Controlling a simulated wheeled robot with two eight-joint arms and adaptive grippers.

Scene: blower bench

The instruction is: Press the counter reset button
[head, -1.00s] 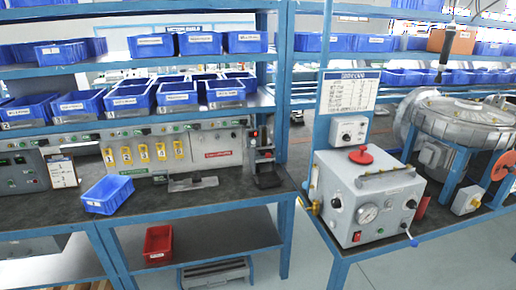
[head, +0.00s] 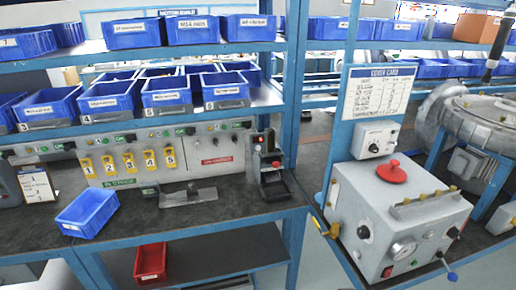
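No part clearly labelled as a counter reset button can be read at this size. A small grey box (head: 375,140) with a dark round knob is fixed below a printed card on the blue frame. Below it stands a grey test box (head: 400,215) with a red mushroom-shaped knob (head: 392,172) on top. Its front has a round gauge (head: 402,250) and a small red switch (head: 387,271). At the bench's right end is a black stand (head: 270,165) with small coloured spots near its top. Neither of my grippers is in view.
Blue bins (head: 170,92) fill the shelves above the left bench. A loose blue bin (head: 88,213) and a flat grey plate (head: 188,197) lie on the dark benchtop. A red bin (head: 150,263) sits below. A dark handle (head: 490,66) hangs at upper right.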

